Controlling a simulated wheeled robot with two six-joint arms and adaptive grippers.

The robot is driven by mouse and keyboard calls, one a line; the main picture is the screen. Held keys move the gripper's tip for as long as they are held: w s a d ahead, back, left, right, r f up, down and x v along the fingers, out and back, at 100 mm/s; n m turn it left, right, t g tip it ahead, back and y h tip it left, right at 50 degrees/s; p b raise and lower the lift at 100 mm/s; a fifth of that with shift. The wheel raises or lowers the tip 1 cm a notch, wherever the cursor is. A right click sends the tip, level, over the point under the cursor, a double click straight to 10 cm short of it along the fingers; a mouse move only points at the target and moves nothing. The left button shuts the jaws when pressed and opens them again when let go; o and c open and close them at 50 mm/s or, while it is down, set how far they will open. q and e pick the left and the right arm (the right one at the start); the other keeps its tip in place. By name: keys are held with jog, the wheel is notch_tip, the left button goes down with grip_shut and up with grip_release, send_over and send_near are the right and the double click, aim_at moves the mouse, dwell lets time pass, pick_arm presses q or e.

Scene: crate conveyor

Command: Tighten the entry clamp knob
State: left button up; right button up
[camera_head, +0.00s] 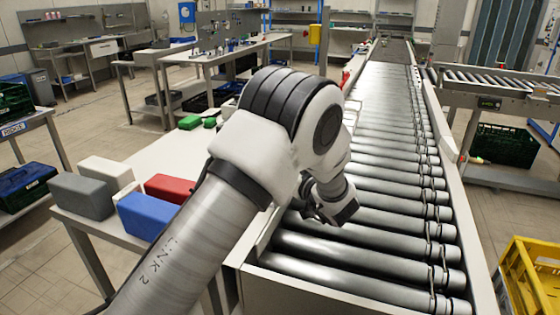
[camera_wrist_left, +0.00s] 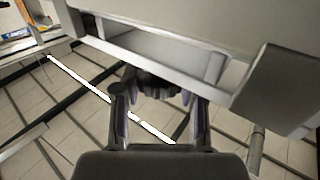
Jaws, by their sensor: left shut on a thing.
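My left gripper (camera_wrist_left: 159,100) shows in the left wrist view with its two fingers on either side of a dark knob (camera_wrist_left: 153,82), which sits under the edge of a grey metal frame. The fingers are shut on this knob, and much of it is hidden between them. In the head view my left arm reaches over the left side of the roller conveyor (camera_head: 383,150), and its wrist is bent down there. The fingertips and the knob cannot be made out in the head view. My right gripper is in neither view.
A side table carries a grey block (camera_head: 82,196), a white block (camera_head: 106,173), a red block (camera_head: 170,187) and a blue block (camera_head: 146,215). A yellow crate (camera_head: 530,258) stands at the lower right. The conveyor rollers hold no crate.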

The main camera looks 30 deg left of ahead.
pick_arm(q)
jog(key=shift+m+t+h, duration=0.3)
jog(key=shift+m+t, duration=0.2)
jog(key=shift+t, duration=0.2)
jog(key=o, duration=1.2)
jog(key=shift+c, duration=0.2)
jog(key=v, duration=0.7)
jog(key=shift+s, duration=0.15)
